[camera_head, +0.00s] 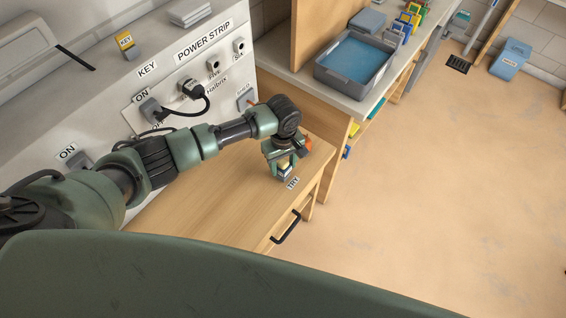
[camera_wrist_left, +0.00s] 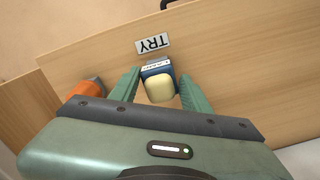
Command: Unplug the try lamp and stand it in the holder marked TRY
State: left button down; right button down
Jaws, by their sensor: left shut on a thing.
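My left gripper (camera_head: 284,163) is low over the front right of the wooden worktop, beside the TRY label (camera_head: 293,183). In the left wrist view its two green fingers (camera_wrist_left: 160,88) stand either side of the try lamp (camera_wrist_left: 160,88), a small block with a cream top and a blue part bearing small print. The gripper is shut on it. The TRY label also shows there (camera_wrist_left: 153,43), just beyond the lamp. The lamp sits at a small dark holder (camera_head: 286,174); whether it is fully seated is hidden. My right gripper is not in view.
A power strip panel (camera_head: 204,42) stands behind, with a black plug and cable (camera_head: 191,89) in it and free sockets beside. An orange object (camera_wrist_left: 88,88) is left of the fingers. A grey tray (camera_head: 355,62) with a blue inside is on the right-hand bench. The worktop's middle is clear.

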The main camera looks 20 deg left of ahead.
aim_at(283, 162)
pick_arm(q)
jog(key=shift+f, duration=0.7)
jog(key=c, duration=0.6)
grip_release()
jog(key=shift+r, duration=0.1)
notch_tip(283, 162, up, 8)
jog(key=shift+f+b, duration=0.2)
jog(key=shift+b, duration=0.4)
